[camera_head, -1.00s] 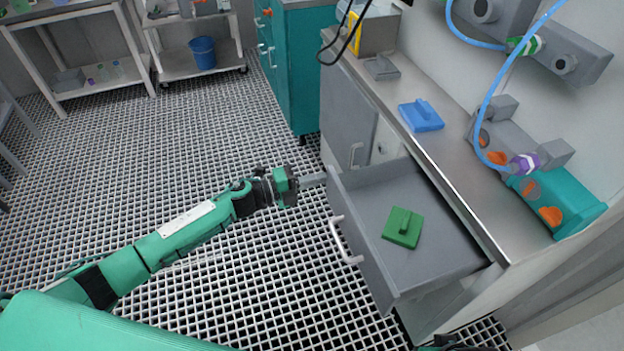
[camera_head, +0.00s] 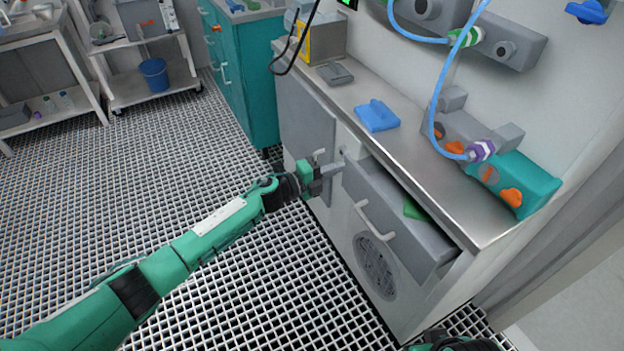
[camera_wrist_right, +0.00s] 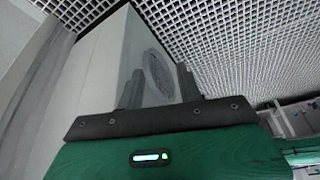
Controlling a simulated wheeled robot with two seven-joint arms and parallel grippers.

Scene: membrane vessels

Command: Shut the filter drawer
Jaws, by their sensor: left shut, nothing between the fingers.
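The grey filter drawer (camera_head: 400,232) is partly out of the counter in the head view, with a light handle (camera_head: 372,222) on its front. A strip of it shows open, with part of a green block (camera_head: 416,211) inside. My left gripper (camera_head: 338,169) is shut and empty, with its fingertips at the upper left corner of the drawer front. I cannot tell if they touch it. My right gripper (camera_wrist_right: 160,88) is open and empty in the right wrist view, with the white cabinet side beyond it. The drawer's inside is mostly hidden.
The steel counter top (camera_head: 425,165) carries a blue block (camera_head: 377,115) and a grey block (camera_head: 335,74). A round vent (camera_head: 376,268) is below the drawer. A teal cabinet (camera_head: 243,85) stands at the back. The grated floor (camera_head: 130,190) to the left is clear.

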